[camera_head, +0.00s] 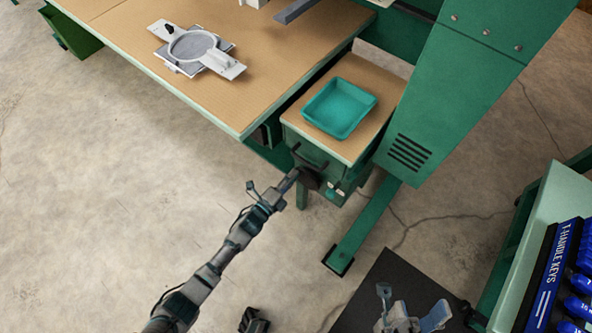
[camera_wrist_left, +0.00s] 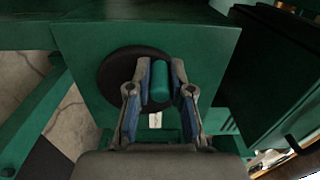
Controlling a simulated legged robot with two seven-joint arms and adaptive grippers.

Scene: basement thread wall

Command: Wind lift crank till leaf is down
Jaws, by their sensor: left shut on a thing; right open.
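My left gripper (camera_head: 294,178) is at the front of a green cabinet below the small wooden top (camera_head: 375,75), at the dark round crank disc (camera_head: 311,179). In the left wrist view its fingers (camera_wrist_left: 160,72) are shut on the teal crank handle (camera_wrist_left: 160,88), which stands out from the dark disc (camera_wrist_left: 113,74). The small wooden top, which may be the leaf, sits beside the larger bench top (camera_head: 235,100); I cannot tell its exact height against it. My right gripper (camera_head: 412,312) is open and empty at the bottom of the head view.
A teal tray (camera_head: 318,112) rests on the small wooden top. A white ring-shaped fixture (camera_head: 215,58) lies on the bench. A green machine column (camera_head: 445,110) stands right of the cabinet, its foot (camera_head: 350,240) on the floor. A T-handle key rack (camera_head: 560,265) is lower right.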

